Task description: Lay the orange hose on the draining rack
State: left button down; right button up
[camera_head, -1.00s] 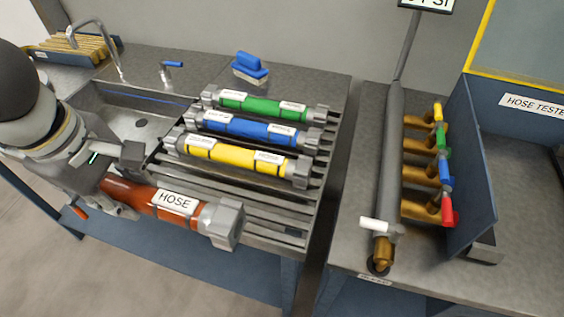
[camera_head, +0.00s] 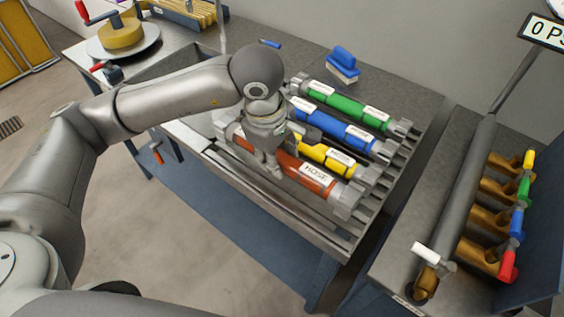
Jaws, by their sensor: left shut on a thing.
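The orange hose (camera_head: 318,183), with grey end fittings and a white HOSE label, lies along the slats at the near side of the draining rack (camera_head: 318,232). It is beside the yellow hose (camera_head: 326,158) and roughly parallel to it. My left gripper (camera_head: 273,163) comes down from above and is shut on the orange hose near its middle. The gripper hides part of the orange and yellow hoses. I cannot tell whether the orange hose rests fully on the slats. The blue hose (camera_head: 337,127) and green hose (camera_head: 345,104) lie farther back. My right gripper is out of view.
A blue brush (camera_head: 342,62) stands behind the rack. A grey manifold pipe (camera_head: 462,205) with coloured valves is on the right counter. A wheel-like device (camera_head: 121,38) stands at the back left. Bare slats show in front of the orange hose.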

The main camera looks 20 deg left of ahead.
aim_at(282, 167)
pick_arm(q)
jog(key=shift+w+d+f, duration=0.2)
jog(key=shift+f, duration=0.05)
notch_tip(282, 167, down, 3)
jog(key=shift+w+d+f+p, duration=0.1)
jog(key=shift+p, duration=0.5)
jog(key=shift+f, duration=0.1)
jog(key=shift+f, duration=0.2)
jog(key=c, duration=1.1)
grip_release()
jog(key=shift+o, duration=0.8)
